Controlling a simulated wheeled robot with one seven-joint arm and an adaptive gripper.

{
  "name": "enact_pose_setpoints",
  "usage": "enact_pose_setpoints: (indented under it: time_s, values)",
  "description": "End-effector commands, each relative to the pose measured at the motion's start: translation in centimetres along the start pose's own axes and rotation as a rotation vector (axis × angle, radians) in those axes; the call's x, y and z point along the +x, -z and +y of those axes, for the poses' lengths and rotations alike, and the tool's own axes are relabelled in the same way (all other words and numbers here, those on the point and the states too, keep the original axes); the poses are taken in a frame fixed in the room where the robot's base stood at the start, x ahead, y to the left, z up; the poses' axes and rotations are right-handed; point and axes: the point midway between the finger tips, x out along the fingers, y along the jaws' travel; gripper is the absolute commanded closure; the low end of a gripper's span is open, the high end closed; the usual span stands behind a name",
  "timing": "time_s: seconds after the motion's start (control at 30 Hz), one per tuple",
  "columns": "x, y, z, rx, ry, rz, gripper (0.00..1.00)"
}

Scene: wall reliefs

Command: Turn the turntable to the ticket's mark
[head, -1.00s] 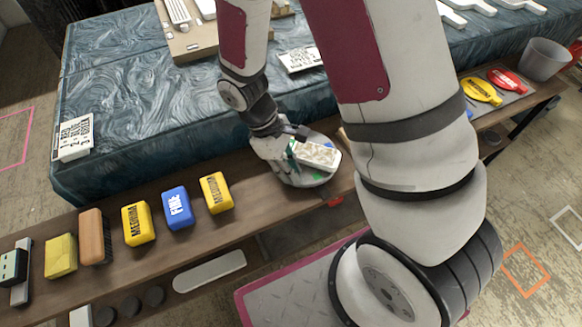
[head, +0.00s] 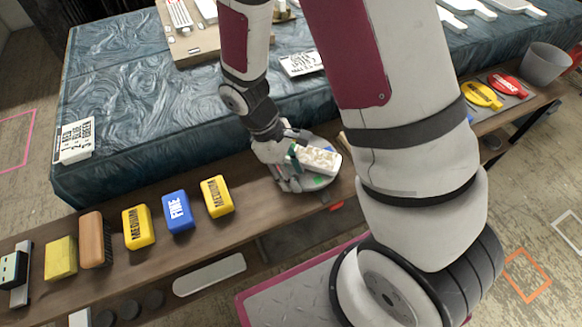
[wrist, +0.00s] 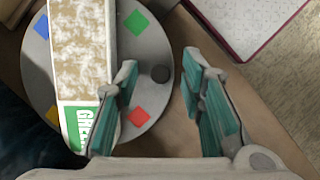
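The turntable (wrist: 28,62) is a round grey disc with blue (wrist: 41,26), green (wrist: 137,22), red (wrist: 138,117) and orange (wrist: 52,115) marks and a dark knob (wrist: 160,73) near its rim. It also shows in the head view (head: 290,184) at the bench edge. A white-and-brown block (wrist: 82,45) lies across it, with a green label (wrist: 80,124) that seems to begin "GREE". My gripper (wrist: 161,80) is open with teal pads over the turntable's edge. The knob appears between the fingertips; contact cannot be told. My gripper (head: 290,155) partly hides the disc in the head view.
Yellow (head: 217,196), blue (head: 177,211) and other sanding blocks line the bench (head: 250,225) to the left. White text cards (head: 75,141) (head: 302,62) lie on the blue slab (head: 150,90); their text is too small to read surely. A grey bin (head: 546,62) stands right.

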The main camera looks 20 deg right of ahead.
Motion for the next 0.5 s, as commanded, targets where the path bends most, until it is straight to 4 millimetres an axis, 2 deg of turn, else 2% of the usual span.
enact_pose_setpoints:
  time_s: [0.17, 0.5]
  values:
    - [-1.7, 0.1, 0.1, 0.001, -0.003, 0.005, 0.64]
    - [-8.5, 0.1, 0.1, 0.001, -0.003, 0.005, 0.64]
